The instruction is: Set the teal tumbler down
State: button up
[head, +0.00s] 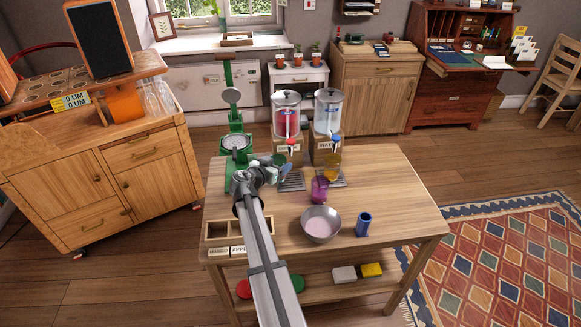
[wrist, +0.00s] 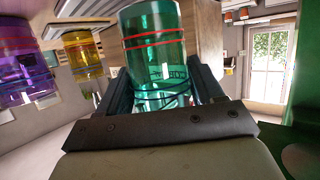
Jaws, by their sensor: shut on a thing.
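The teal tumbler (wrist: 155,42) is see-through with red and dark bands. It stands between the two fingers of my gripper (wrist: 163,85) in the wrist view, and the gripper is shut on it. There the tumbler (head: 279,159) shows only as a small green patch beside the fingers. Whether its base touches anything cannot be told.
A purple tumbler (head: 320,189) and an amber tumbler (head: 332,172) stand right of my gripper. The red-drink dispenser (head: 287,113) and clear dispenser (head: 327,112) are behind. A green press (head: 235,145) is left. A metal bowl (head: 321,224) and blue tumbler (head: 363,225) stand in front.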

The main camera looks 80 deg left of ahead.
jog(key=shift+w+a+f, duration=0.1)
jog(key=shift+w+f, duration=0.05)
jog(key=shift+w, duration=1.05)
jog(key=shift+w+f, duration=0.15)
jog(key=shift+w, duration=1)
jog(key=shift+f, duration=0.45)
jog(key=o, duration=1.2)
jog(key=shift+f, duration=0.1)
jog(key=shift+c, duration=0.2)
jog(key=shift+s+d+r, duration=0.15)
jog(key=shift+d+r, duration=0.05)
jog(key=v, duration=0.7)
